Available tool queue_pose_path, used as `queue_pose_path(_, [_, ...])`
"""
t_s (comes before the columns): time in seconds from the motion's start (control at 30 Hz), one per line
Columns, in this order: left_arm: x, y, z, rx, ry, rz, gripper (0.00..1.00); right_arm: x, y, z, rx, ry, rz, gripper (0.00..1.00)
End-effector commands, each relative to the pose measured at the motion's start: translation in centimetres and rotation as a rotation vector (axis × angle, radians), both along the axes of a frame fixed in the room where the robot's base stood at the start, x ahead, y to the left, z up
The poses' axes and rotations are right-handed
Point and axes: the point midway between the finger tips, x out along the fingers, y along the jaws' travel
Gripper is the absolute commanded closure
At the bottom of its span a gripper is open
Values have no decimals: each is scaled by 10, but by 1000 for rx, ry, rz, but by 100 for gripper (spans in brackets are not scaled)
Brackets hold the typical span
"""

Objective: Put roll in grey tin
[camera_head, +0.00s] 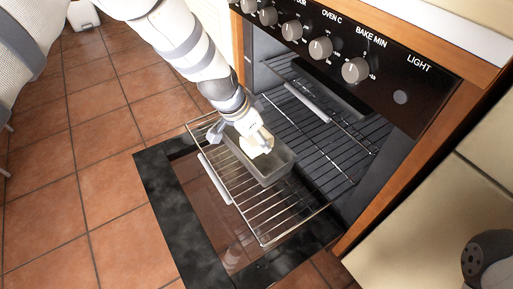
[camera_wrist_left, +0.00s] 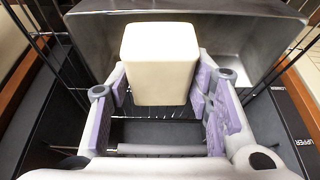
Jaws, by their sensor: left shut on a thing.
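The roll (camera_wrist_left: 160,62) is a cream block with rounded edges, held between the purple-padded fingers of my left gripper (camera_wrist_left: 162,88). In the head view the roll (camera_head: 258,148) is a pale shape at the tips of my left gripper (camera_head: 252,140), over the grey tin (camera_head: 272,173). The tin is a deep rectangular metal pan on the pulled-out oven rack. Its wall also shows behind the roll in the left wrist view (camera_wrist_left: 240,45). The gripper hides part of the tin's inside, and I cannot tell whether the roll touches it.
The wire rack (camera_head: 265,222) sticks out of the oven above the lowered black-framed oven door (camera_head: 160,190). Tiled floor (camera_head: 105,200) is clear to the left.

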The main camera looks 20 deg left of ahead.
Motion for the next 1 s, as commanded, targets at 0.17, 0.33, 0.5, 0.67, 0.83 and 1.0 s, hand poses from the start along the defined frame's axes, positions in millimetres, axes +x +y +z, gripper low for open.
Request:
queue_pose_path(0.17, [18,9,-25,1,-2,1,82,-3,0,-11,0,14,0,60])
queue_pose_path(0.33, [25,13,-34,1,-2,2,82,-5,1,-15,1,19,0,60])
queue_pose_path(0.5, [26,14,-65,0,1,1,82,-8,1,-24,3,34,2,60])
queue_pose_path(0.67, [27,13,-64,1,-4,1,82,-8,2,-23,3,32,2,60])
queue_pose_path(0.83, [27,13,-67,0,-3,1,82,-8,2,-24,3,34,2,60])
queue_pose_path(1.0, [27,13,-67,0,-3,1,34,-8,2,-23,3,34,2,60])
